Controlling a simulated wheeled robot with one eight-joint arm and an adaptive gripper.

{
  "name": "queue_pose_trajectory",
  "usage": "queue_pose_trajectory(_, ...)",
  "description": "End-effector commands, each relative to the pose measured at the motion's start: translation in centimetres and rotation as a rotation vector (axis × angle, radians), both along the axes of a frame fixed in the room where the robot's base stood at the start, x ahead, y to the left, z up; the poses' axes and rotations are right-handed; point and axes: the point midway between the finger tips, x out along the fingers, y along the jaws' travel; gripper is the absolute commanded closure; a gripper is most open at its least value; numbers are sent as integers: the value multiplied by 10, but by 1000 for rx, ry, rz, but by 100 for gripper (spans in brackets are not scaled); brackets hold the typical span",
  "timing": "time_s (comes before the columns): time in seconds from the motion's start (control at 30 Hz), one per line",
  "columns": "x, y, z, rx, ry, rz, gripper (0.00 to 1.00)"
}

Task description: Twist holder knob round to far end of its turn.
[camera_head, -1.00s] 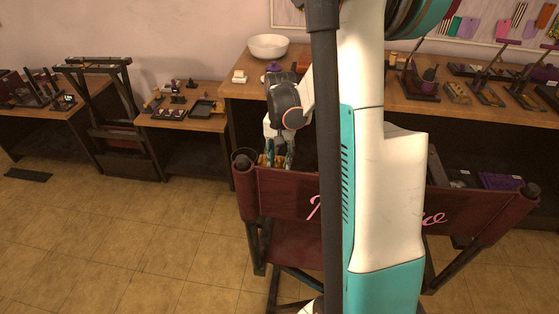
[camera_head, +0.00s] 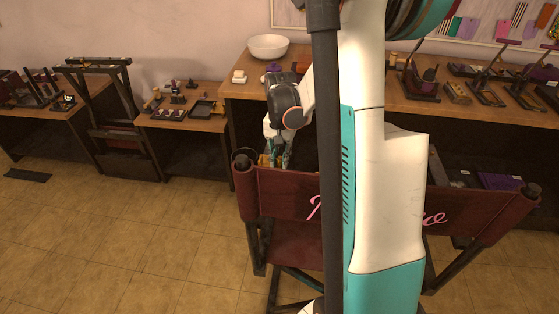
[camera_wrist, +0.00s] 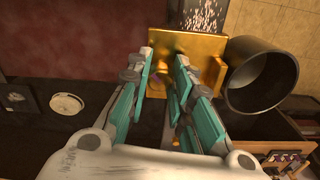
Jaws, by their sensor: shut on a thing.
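A brass holder (camera_wrist: 190,45) with a square plate shows in the wrist view, against the dark red chair back. My gripper (camera_wrist: 166,72) reaches it from below, its two teal fingers on either side of a small brass part, the holder knob (camera_wrist: 173,103). The fingers are shut on the knob, which they partly hide. In the head view my gripper (camera_head: 279,156) points down behind the chair back's left end. A bit of the brass holder (camera_head: 264,160) shows beside the fingers there; the knob is hidden.
A dark hollow cylinder (camera_wrist: 262,75) stands right of the holder. The chair back (camera_head: 285,195) lies in front of my gripper. A workbench (camera_head: 235,92) with a white bowl (camera_head: 268,46) is behind.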

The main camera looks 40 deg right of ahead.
Motion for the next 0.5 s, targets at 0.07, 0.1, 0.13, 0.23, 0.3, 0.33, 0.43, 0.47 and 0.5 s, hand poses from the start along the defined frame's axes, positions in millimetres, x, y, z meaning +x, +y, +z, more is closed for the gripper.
queue_pose_trajectory(0.07, 0, 0, 0, 0, 0, 57, 100)
queue_pose_trajectory(0.1, 0, 0, 0, 0, 0, 77, 100)
queue_pose_trajectory(0.13, 0, 0, 0, 0, 0, 88, 100)
queue_pose_trajectory(0.23, 0, 0, 0, 0, 0, 136, 100)
queue_pose_trajectory(0.3, 0, 0, 0, 0, 0, 201, 100)
queue_pose_trajectory(0.33, 0, 0, 0, 0, 0, 231, 100)
queue_pose_trajectory(0.43, 0, 0, 0, 0, 0, 316, 100)
queue_pose_trajectory(0.47, 0, 0, 0, 0, 0, 333, 100)
queue_pose_trajectory(0.5, 0, 0, 0, 0, 0, 349, 100)
